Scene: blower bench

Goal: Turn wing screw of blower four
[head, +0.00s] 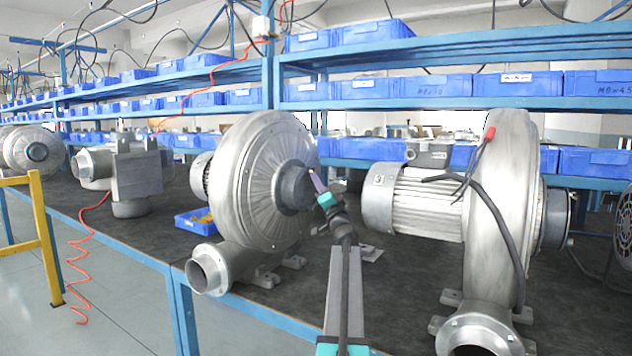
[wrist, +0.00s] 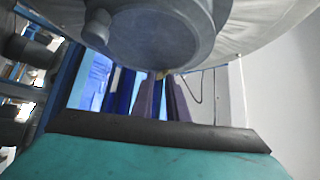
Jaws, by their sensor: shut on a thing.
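A silver blower (head: 250,180) with a round ribbed casing stands on the bench in the middle of the head view, its dark grey hub (head: 293,188) facing right. My gripper (head: 314,176) is at the right side of this hub. In the wrist view the hub (wrist: 150,40) fills the top, and my gripper's two purple fingers (wrist: 162,82) reach up to its lower edge. They are shut on a small brass-coloured piece, the wing screw (wrist: 163,74), mostly hidden between the fingertips. I cannot read a number on the blower.
Another blower with a finned motor (head: 415,200) and a red-tipped cable (head: 487,137) stands close on the right. A small blue tray (head: 193,222) lies left of the middle blower. Blue shelves with bins (head: 435,85) line the back. Dark bench top (head: 400,285) is bare in front.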

